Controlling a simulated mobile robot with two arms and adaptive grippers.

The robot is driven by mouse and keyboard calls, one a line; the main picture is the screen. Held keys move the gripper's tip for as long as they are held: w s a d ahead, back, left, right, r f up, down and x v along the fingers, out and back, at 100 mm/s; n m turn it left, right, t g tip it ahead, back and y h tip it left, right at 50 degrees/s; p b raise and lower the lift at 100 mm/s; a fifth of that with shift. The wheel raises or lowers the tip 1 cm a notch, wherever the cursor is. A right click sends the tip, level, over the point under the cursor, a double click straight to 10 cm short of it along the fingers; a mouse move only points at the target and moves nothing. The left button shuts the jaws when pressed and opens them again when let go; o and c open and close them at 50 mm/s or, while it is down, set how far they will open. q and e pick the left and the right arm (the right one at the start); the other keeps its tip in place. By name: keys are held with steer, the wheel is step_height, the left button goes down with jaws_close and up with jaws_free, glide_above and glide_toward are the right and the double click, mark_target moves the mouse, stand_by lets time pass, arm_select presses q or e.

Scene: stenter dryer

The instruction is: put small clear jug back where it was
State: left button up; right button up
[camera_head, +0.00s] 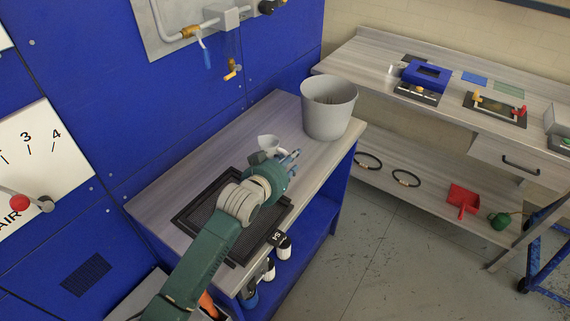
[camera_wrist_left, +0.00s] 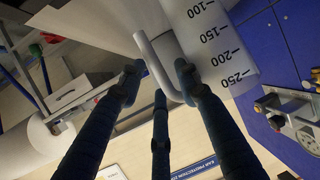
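The small clear jug (camera_head: 268,144) looks pale in the head view, over the wooden bench, right at my left gripper (camera_head: 290,160). In the left wrist view the jug (camera_wrist_left: 212,45) is close, with dark scale marks from 100 to 250. Its bent handle (camera_wrist_left: 165,68) lies among the dark fingers of my left gripper (camera_wrist_left: 158,82). The fingers stand apart around the handle; whether they press on it cannot be told. Whether the jug touches the bench is also unclear. My right gripper is in neither view.
A large grey bucket (camera_head: 329,108) stands at the bench's far right corner. A black grated tray (camera_head: 190,218) lies under my left arm. White containers (camera_head: 284,247) sit below the bench edge. Blue wall panels (camera_head: 150,100) rise behind. A second bench (camera_head: 380,75) with tools stands to the right.

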arm_select(q)
steer(key=b+v, duration=0.1)
steer(key=v, duration=1.1)
